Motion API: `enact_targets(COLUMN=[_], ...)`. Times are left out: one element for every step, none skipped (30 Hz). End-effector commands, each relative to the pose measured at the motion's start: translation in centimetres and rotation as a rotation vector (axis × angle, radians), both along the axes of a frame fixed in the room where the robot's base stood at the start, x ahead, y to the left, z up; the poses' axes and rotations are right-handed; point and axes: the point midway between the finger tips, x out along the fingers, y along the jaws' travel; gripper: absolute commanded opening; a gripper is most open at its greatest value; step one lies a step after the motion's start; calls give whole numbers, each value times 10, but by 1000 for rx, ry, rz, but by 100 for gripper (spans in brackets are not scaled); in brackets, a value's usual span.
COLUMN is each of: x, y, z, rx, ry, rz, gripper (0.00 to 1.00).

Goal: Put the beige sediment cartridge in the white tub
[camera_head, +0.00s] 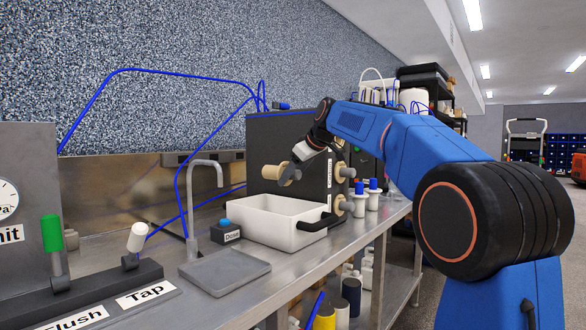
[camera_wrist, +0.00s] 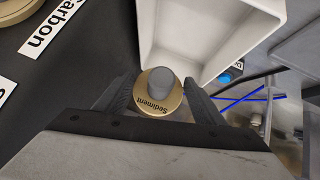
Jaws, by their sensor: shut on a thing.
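The beige sediment cartridge (camera_head: 270,172) is between the fingers of my gripper (camera_head: 291,171), which is shut on it. In the wrist view the cartridge (camera_wrist: 160,104) shows its end, with the word Sediment and a grey knob, between both dark fingers (camera_wrist: 158,98). The white tub (camera_head: 262,228) stands on the steel bench, open at the top. In the head view the cartridge is above the tub's back edge, clear of it. In the wrist view the tub (camera_wrist: 147,38) lies just beyond the cartridge. The tub looks empty where its inside shows.
A dark panel (camera_head: 262,137) stands behind the tub, with beige reels (camera_head: 345,172) on its right side. A grey tap (camera_head: 191,205) and a blue-buttoned box (camera_head: 225,232) are left of the tub. White bottles with blue tops (camera_head: 360,200) stand to the right.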

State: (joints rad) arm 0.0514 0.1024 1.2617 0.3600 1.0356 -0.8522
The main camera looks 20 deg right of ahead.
Motion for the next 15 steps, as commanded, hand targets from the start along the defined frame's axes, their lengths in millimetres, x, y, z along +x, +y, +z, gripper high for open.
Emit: enact_targets(x=[0,0,0,0,0,0,0,0,0,0,0,0,0,0,0], y=[0,0,0,0,0,0,0,0,0,0,0,0,0,0,0], z=[-1,-2,-3,-3,-4,-4,-4,-4,-4,-4,-4,-4,-4,-4,-4], rx=[0,0,0,0,0,0,0,0,0,0,0,0,0,0,0], ry=[-1,-1,-1,-1,-1,-1,-1,-1,-1,-1,-1,-1,-1,-1,-1], rz=[0,0,0,0,0,0,0,0,0,0,0,0,0,0,0], gripper=[30,30,30,30,30,30,30,30,30,30,30,68,75,82,85])
